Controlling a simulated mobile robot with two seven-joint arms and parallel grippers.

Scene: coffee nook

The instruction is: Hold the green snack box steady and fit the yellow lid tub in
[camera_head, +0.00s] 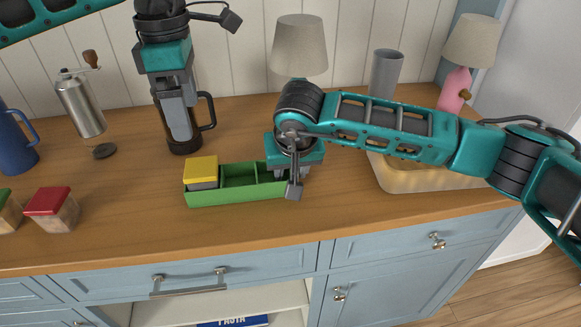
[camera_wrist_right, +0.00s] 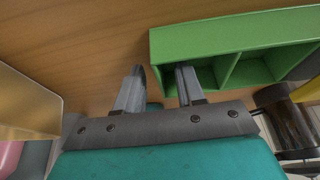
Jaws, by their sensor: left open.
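The green snack box (camera_head: 240,192) stands on the counter. Its middle and right compartments look empty. The yellow lid tub (camera_head: 201,171) is upright in the left compartment, its lid and a strip of grey body showing above the rim; its base is hidden. My left gripper (camera_head: 180,138) is open and empty, pointing down behind and above the tub, apart from it. My right gripper (camera_head: 290,174) is at the box's right end. In the right wrist view its fingers (camera_wrist_right: 160,78) straddle the end wall of the box (camera_wrist_right: 225,38), one inside a compartment, one outside.
A wooden tray (camera_head: 430,182) is right of the box, partly under my right arm. Red-topped (camera_head: 52,207) and green-topped blocks, a grinder (camera_head: 82,105) and a blue mug (camera_head: 14,140) are at left. A lamp (camera_head: 299,50) stands behind.

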